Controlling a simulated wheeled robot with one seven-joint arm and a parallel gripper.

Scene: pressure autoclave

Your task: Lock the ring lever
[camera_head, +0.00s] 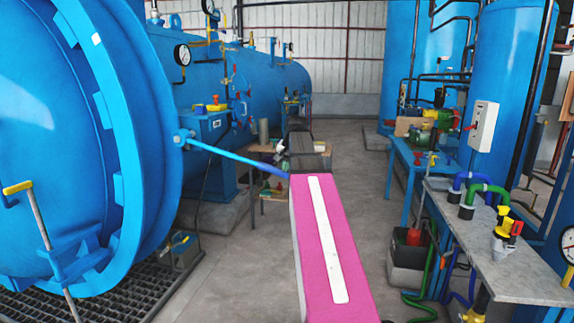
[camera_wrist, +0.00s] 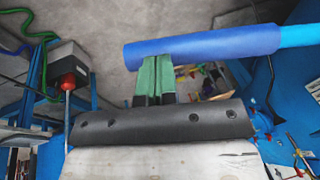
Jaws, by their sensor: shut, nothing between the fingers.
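The ring lever (camera_head: 228,154) is a long blue rod. It sticks out to the right from the side of the blue ring (camera_head: 122,130) around the autoclave door (camera_head: 45,130), sloping slightly down. Its thicker dark blue grip (camera_head: 273,170) ends by the far end of my pink arm. In the wrist view the grip (camera_wrist: 215,47) crosses the upper part of the picture. My gripper (camera_wrist: 157,60) has green fingers pressed together with nothing between them. Their tips overlap the grip's lower edge near its free end. I cannot tell whether they touch it.
A steel-topped bench (camera_head: 505,265) with valves and hoses stands at right, and a blue table (camera_head: 410,165) farther back. A grey bin (camera_head: 407,262) stands on the floor. A yellow-handled rod (camera_head: 42,225) stands before the door. The central aisle floor (camera_head: 350,160) is clear.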

